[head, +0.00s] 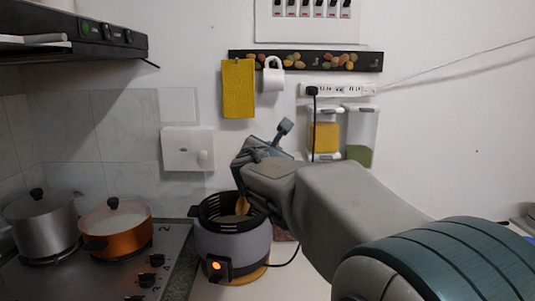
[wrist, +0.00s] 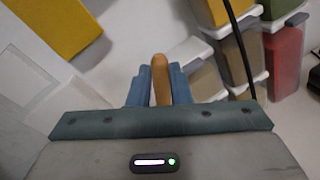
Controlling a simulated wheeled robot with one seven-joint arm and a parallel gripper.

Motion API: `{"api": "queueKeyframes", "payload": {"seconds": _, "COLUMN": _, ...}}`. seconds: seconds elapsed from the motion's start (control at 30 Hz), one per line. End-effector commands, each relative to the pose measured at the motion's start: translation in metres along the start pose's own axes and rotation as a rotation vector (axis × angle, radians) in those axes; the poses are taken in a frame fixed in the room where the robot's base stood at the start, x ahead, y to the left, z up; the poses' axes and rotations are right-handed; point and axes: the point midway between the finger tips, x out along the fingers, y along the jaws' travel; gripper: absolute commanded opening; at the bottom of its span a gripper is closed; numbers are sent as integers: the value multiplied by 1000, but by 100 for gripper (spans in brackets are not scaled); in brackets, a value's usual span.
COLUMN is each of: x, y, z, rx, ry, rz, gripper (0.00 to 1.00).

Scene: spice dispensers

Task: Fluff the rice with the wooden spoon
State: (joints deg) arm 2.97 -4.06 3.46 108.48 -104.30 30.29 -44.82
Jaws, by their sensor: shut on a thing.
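The wooden spoon (head: 242,205) shows its light brown end at the opening of a grey cooker (head: 232,245) with a black slotted rim. My gripper (head: 243,185) is above the cooker, its fingers partly hidden by my arm. In the wrist view, the blue fingers of my gripper (wrist: 160,88) are shut on the spoon's handle (wrist: 160,72), which stands between them. The rice cannot be made out inside the cooker from here. The cooker has an orange lamp lit on its front.
An orange pot (head: 118,238) and a steel pot (head: 42,230) stand on the stove (head: 105,280) to the left. Spice dispensers (head: 359,136) hang on the wall behind my arm. A black cord runs near the cooker.

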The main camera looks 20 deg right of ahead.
Motion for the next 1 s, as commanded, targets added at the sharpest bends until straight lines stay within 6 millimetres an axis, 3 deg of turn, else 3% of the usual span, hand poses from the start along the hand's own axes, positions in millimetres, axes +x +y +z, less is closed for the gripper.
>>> {"api": "queueKeyframes", "payload": {"seconds": 0.1, "x": 0, "y": 1, "z": 17, "rx": 1, "ry": -2, "rz": -1, "gripper": 0}}
{"api": "queueKeyframes", "payload": {"seconds": 0.5, "x": 0, "y": 1, "z": 52, "rx": 0, "ry": -1, "rz": -1, "gripper": 0}}
{"api": "queueKeyframes", "payload": {"seconds": 1.0, "x": 0, "y": 0, "z": 55, "rx": 0, "ry": -1, "rz": -1, "gripper": 0}}
